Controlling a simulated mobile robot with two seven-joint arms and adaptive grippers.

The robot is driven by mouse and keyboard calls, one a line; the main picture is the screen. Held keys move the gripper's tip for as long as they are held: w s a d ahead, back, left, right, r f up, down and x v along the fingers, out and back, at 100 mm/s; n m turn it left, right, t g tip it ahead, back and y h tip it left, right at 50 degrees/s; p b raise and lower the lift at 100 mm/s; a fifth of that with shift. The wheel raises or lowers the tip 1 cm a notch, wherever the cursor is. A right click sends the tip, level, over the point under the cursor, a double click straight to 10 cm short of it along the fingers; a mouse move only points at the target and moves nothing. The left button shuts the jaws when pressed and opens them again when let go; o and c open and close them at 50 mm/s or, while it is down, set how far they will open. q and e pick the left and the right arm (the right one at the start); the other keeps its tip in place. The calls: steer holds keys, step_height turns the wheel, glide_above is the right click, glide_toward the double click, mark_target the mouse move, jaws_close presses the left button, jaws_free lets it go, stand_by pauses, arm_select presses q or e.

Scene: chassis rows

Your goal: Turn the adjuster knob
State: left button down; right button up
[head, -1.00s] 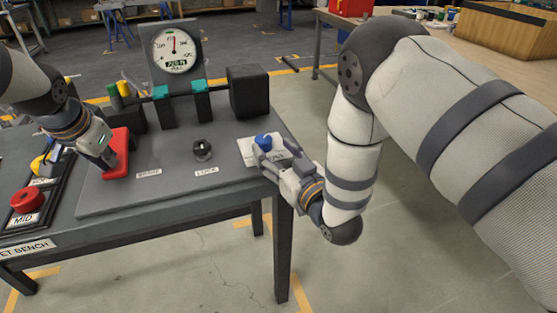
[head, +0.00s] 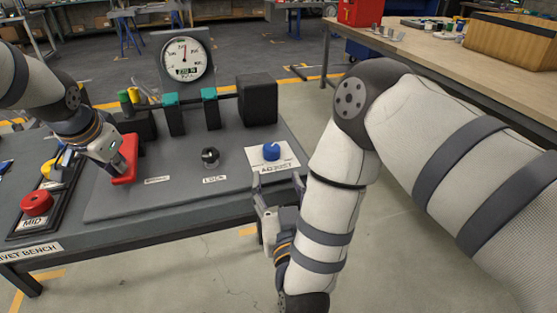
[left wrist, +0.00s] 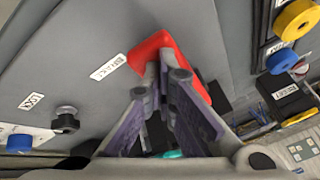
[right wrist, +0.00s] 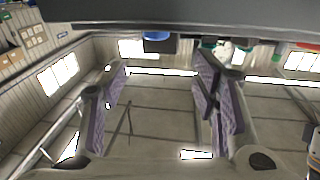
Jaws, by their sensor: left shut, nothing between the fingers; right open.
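The blue adjuster knob (head: 271,152) stands on a white plate marked ADJUST (head: 288,160) near the bench's right front corner. It also shows in the left wrist view (left wrist: 20,143) and at the top of the right wrist view (right wrist: 158,36). My right gripper (head: 278,184) is open and empty, below and in front of the knob, off the bench's front edge and apart from the knob. My left gripper (head: 122,165) is shut with nothing between its fingers. Its tips are at the red paddle (head: 127,158), apparently against it; the left wrist view shows the paddle (left wrist: 155,45) beyond them.
A round gauge (head: 188,58) stands at the back, its needle pointing nearly straight up. A black knob (head: 210,156) marked LOCK sits left of the adjuster. A black block (head: 257,99) stands behind it.

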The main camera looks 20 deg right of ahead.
mark_target(272, 153)
steer(key=shift+s+a+f+m+g+h, duration=0.1)
steer(key=shift+s+a+m+g+h, duration=0.15)
steer(key=shift+a+m+h, duration=0.35)
steer(key=shift+w+g+h, duration=0.1)
steer(key=shift+g+h, duration=0.15)
steer(key=shift+h, duration=0.15)
steer(key=x, duration=1.1)
steer(key=shift+w+d, duration=0.15)
steer(key=shift+w, duration=0.15)
steer(key=c, duration=1.2)
steer(key=shift+o, duration=0.2)
